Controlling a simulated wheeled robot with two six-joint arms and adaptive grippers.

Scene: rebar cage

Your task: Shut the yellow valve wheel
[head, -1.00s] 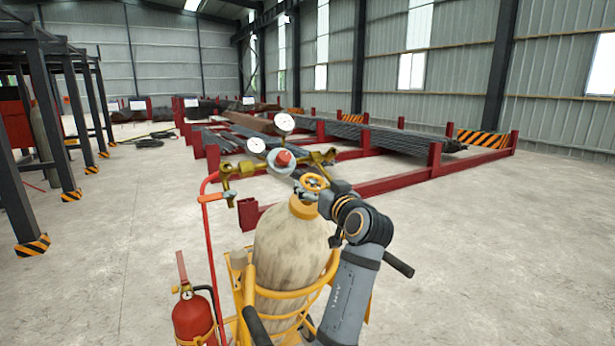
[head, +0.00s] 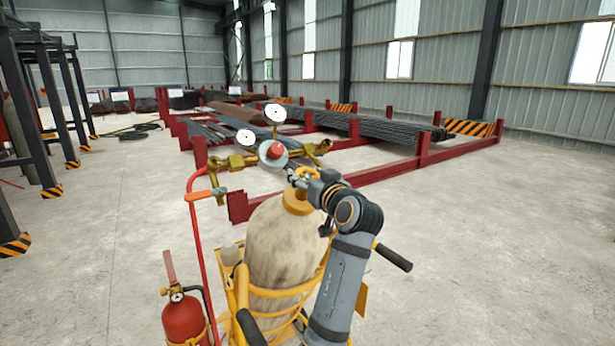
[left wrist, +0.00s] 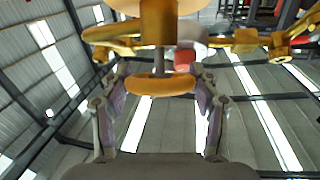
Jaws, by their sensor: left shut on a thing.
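The yellow valve wheel (head: 306,171) sits on top of a worn beige gas cylinder (head: 284,245) and is mostly hidden by my gripper in the head view. In the left wrist view the wheel (left wrist: 160,86) shows edge-on between the two fingers. My left gripper (head: 302,181) is shut on the wheel's rim; it also shows in the left wrist view (left wrist: 160,92). A brass regulator (head: 240,161) with two white gauges and a red knob (head: 276,151) is beside the wheel. My right gripper is in neither view.
The cylinder stands in a yellow cart (head: 240,290) with dark handles. A red fire extinguisher (head: 184,318) and a red hose (head: 206,250) are at its left. Red racks (head: 400,165) with steel bars lie behind. The concrete floor at the right is clear.

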